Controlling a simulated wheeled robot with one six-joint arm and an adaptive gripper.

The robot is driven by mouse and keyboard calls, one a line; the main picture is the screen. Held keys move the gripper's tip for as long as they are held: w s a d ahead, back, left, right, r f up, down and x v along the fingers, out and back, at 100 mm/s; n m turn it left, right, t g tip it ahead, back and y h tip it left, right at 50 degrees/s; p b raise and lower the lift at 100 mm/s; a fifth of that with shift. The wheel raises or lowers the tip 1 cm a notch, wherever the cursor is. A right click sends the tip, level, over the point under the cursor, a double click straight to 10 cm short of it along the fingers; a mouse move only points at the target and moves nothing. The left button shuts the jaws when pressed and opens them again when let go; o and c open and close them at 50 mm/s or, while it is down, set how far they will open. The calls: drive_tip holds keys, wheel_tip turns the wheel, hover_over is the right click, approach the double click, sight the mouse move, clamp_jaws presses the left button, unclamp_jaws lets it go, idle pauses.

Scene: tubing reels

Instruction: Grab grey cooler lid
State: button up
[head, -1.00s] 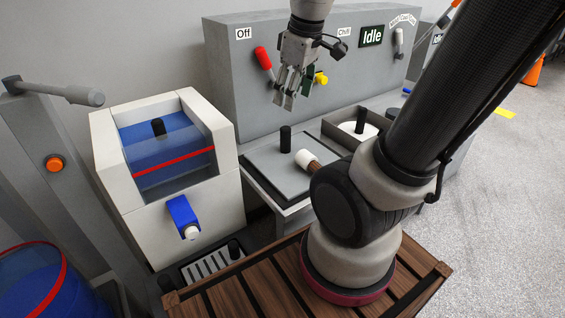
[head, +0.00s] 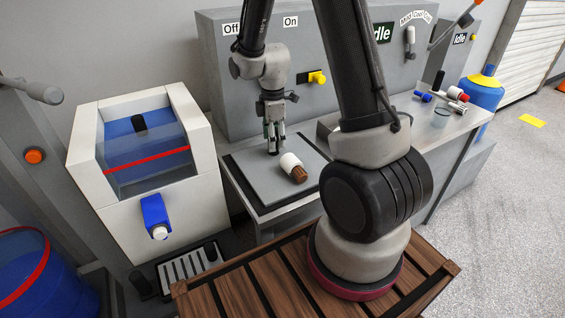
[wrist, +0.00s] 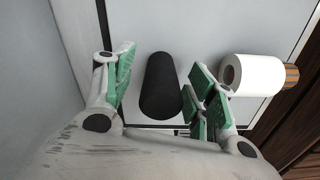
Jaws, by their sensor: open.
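The grey cooler lid (head: 253,181) is a flat grey panel on the counter, left of my arm's base in the head view. It also shows in the wrist view (wrist: 205,50). Its black upright handle (wrist: 161,86) stands between my gripper's green-padded fingers in the wrist view, with gaps on both sides. My gripper (head: 273,140) points down over the lid and is open. In the head view the fingers mostly hide the handle. A white cylinder with a brown ribbed end (head: 293,167) lies on the lid, right of the fingers; it also shows in the wrist view (wrist: 252,75).
A grey control panel (head: 215,85) with a yellow knob (head: 317,77) stands behind the lid. A white dispenser (head: 185,190) with a blue tap is to the left. Small red, blue and white items (head: 457,94) lie on the counter at right.

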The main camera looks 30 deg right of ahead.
sight(283, 153)
drive_tip(key=shift+f, duration=1.55)
clamp_jaws()
